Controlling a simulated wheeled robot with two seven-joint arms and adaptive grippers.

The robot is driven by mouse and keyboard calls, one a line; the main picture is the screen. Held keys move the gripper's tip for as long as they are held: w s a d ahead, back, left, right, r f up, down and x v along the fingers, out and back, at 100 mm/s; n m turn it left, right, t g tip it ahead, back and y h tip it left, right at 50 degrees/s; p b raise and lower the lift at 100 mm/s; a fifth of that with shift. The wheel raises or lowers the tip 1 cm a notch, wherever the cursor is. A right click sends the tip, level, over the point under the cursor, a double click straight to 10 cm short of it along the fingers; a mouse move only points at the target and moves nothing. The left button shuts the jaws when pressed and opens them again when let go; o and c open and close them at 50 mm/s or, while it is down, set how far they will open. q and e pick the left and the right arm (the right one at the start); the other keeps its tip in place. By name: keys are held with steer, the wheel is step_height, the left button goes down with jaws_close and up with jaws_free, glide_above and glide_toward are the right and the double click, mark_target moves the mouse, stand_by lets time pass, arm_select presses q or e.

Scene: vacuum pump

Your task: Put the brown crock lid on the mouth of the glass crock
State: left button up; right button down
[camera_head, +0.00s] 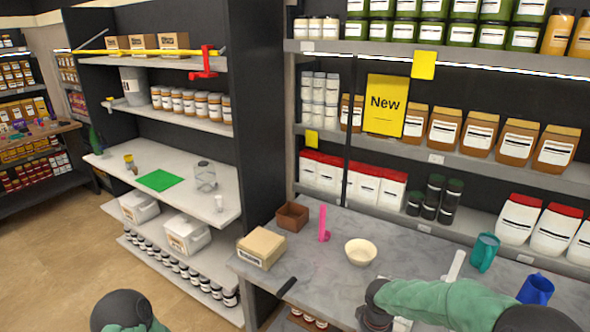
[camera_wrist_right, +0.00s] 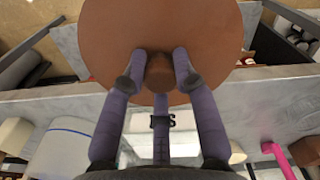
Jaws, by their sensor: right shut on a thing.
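The brown crock lid (camera_wrist_right: 215,35) is a round brown disc with a brown knob (camera_wrist_right: 160,70), seen large in the right wrist view. My right gripper (camera_wrist_right: 158,68) is shut on the knob, one finger on each side. In the head view my right gripper is low at the right, over the front of the grey counter; its fingers and the lid cannot be made out there. A clear glass jar (camera_head: 205,175), which looks like the glass crock, stands upright on the white counter at the left, far from the lid. My left gripper is not in view; only part of my left arm shows.
A green mat (camera_head: 157,181) and a small white cup (camera_head: 219,203) are near the jar. The grey counter (camera_head: 330,270) holds a cardboard box (camera_head: 261,248), brown box (camera_head: 292,216), pink holder (camera_head: 323,226), cream bowl (camera_head: 360,252) and teal pitcher (camera_head: 484,252). A dark upright panel separates the counters.

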steer(key=shift+n, duration=0.6)
steer(key=f, duration=0.1)
steer(key=s+a+f, duration=0.1)
steer(key=s+f, duration=0.1)
steer(key=shift+a+b, duration=0.3)
steer(key=shift+a, duration=0.05)
steer(key=shift+w+f+b, duration=0.1)
steer(key=shift+f+b, duration=1.95)
steer(key=shift+b, duration=0.05)
steer(key=shift+d, duration=0.15)
